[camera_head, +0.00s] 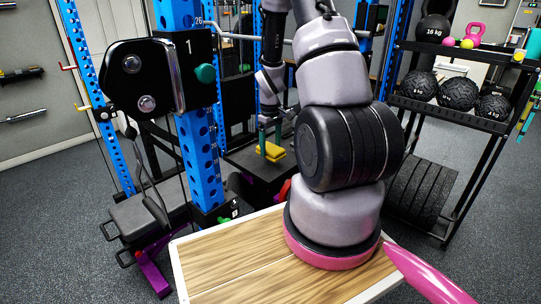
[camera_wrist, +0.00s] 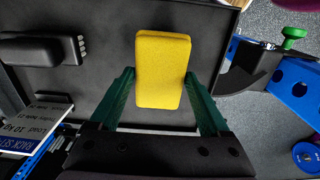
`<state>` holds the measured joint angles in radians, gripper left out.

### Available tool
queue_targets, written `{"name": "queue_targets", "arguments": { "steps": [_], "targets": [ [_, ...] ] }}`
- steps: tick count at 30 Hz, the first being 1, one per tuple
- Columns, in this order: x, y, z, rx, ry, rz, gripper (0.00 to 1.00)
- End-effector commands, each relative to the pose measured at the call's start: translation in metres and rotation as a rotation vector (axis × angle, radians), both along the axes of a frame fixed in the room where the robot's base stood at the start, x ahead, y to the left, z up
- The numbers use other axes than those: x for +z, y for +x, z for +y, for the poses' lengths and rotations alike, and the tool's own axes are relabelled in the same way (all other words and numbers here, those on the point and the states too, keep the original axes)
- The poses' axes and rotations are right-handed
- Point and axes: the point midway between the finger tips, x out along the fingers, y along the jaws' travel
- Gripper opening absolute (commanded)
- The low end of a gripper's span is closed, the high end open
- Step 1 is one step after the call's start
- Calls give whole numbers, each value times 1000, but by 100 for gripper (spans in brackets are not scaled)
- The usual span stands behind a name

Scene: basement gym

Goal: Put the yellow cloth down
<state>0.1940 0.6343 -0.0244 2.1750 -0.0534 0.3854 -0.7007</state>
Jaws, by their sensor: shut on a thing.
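The yellow cloth (camera_wrist: 162,70) is a folded, block-like pad, seen from above in the wrist view. My gripper (camera_wrist: 160,82) has its green fingers on either side of the cloth and is shut on it. In the head view the cloth (camera_head: 271,152) shows small beyond my arm, at the tips of my green gripper fingers (camera_head: 270,138). It is over a dark flat surface (camera_wrist: 105,85). I cannot tell whether its underside touches that surface.
A blue rack upright (camera_head: 201,150) stands left of my arm. A shelf with black balls (camera_head: 458,93) is at the right. A wooden top (camera_head: 235,265) is in front.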

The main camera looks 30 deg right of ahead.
Motion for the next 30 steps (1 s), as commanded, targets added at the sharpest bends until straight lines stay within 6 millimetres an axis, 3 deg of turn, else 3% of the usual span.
{"name": "queue_targets", "arguments": {
  "steps": [9, 17, 18, 19, 28, 30],
  "targets": [
    [-37, 0, 0, -1, 0, 1, 36],
    [-37, 0, 0, 0, 0, 0, 36],
    [-37, 0, 0, 0, 0, 0, 95],
    [-37, 0, 0, 0, 0, 0, 100],
    [-41, 0, 0, 0, 1, 1, 100],
    [-31, 1, 0, 0, -1, -4, 100]
  ]
}}
